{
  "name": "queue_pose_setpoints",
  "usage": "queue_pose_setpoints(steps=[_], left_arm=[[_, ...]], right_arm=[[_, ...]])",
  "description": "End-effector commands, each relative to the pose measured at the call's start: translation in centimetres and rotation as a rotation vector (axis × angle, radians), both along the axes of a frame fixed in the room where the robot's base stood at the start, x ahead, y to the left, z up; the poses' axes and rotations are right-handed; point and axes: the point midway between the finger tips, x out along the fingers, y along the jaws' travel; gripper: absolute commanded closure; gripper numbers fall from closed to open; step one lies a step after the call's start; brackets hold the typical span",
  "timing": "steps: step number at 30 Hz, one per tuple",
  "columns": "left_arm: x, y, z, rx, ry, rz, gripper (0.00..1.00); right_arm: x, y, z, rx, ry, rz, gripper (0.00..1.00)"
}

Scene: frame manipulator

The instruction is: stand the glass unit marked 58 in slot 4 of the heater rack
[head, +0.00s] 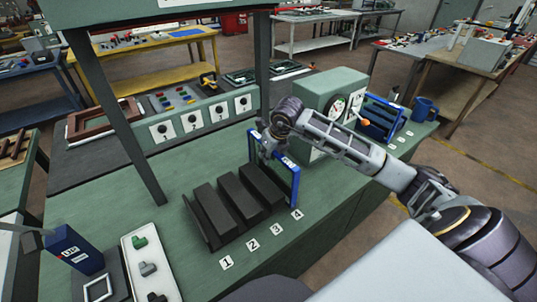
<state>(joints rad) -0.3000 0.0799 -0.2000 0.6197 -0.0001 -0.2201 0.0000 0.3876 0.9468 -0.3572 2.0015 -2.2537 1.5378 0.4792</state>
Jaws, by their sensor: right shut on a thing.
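My right gripper (268,150) reaches in from the right and is shut on a blue-framed glass unit (296,188). The unit is upright at the right end of the dark heater rack (213,214), in line with the label 4 (297,214). A white mark shows on its top bar, but it is too small to read. The gripper and rack hide part of the frame, and I cannot tell whether its lower edge is fully seated. The rack's other slots, by labels 1, 2 and 3, look empty. My left gripper is not clearly in view.
A blue box (72,249) and a white parts tray (151,270) are at front left. A dark post (118,120) rises left of the rack.

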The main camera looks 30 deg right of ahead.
Motion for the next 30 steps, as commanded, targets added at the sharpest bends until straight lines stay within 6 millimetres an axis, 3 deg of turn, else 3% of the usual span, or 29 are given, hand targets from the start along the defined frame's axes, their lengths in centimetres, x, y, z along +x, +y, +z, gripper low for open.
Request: queue_pose_setpoints(steps=[30], left_arm=[[0.01, -0.01, -0.8, 0.0, 0.0, 0.0, 0.6]], right_arm=[[0.04, 0.0, -0.44, 0.0, -0.003, 0.0, 1.0]])
